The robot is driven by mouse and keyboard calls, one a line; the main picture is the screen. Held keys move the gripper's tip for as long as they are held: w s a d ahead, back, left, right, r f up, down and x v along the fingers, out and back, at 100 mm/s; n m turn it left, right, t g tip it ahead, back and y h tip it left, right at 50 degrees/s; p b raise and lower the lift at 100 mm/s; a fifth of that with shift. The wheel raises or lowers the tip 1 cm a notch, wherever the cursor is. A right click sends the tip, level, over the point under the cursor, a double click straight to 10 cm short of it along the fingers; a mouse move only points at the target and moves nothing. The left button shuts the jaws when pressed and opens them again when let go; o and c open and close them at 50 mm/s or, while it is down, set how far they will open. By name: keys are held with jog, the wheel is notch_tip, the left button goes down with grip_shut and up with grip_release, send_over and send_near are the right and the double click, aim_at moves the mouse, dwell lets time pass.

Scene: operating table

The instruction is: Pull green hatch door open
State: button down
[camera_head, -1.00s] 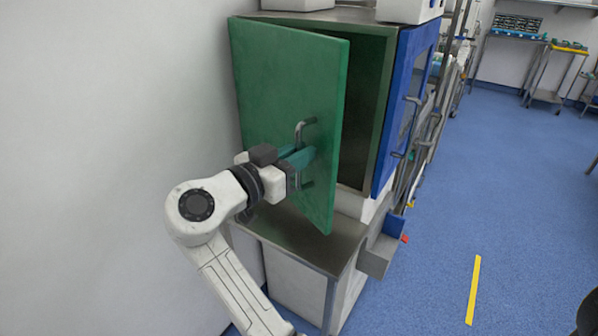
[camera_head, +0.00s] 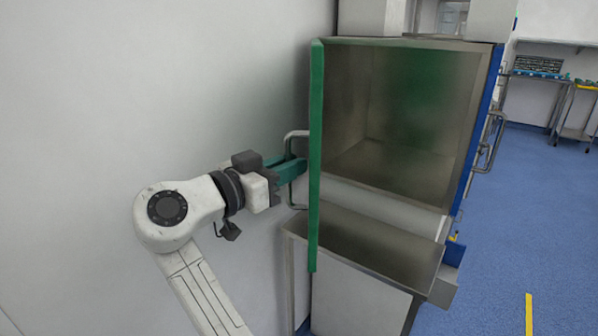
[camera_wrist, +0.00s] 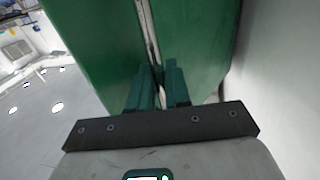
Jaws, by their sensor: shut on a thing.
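The green hatch door (camera_head: 317,150) is swung wide open and shows nearly edge-on in the head view, on the left side of the steel cabinet (camera_head: 395,120). Its metal bar handle (camera_head: 295,135) is on the door's left face. My gripper (camera_head: 290,170) is shut on the handle, with its green fingers around the bar. In the wrist view the door's green face (camera_wrist: 100,50) fills much of the picture, and my gripper (camera_wrist: 158,85) has a finger on each side of the metal bar (camera_wrist: 150,40).
A steel shelf (camera_head: 365,240) juts out below the cabinet opening. The white wall (camera_head: 130,80) is close on the left, behind my arm. A blue door frame (camera_head: 485,120) with a handle is on the cabinet's right side. Open blue floor (camera_head: 540,220) lies to the right.

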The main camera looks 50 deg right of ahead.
jog(key=shift+w+r, duration=0.1)
jog(key=shift+w, duration=0.05)
jog(key=c, duration=1.3)
grip_release()
jog(key=a, duration=0.3)
jog(key=w+a, duration=0.1)
jog(key=a, duration=0.6)
jog(key=shift+w+a+b, duration=0.15)
jog(key=shift+a+b, duration=0.1)
jog(key=shift+b, duration=0.1)
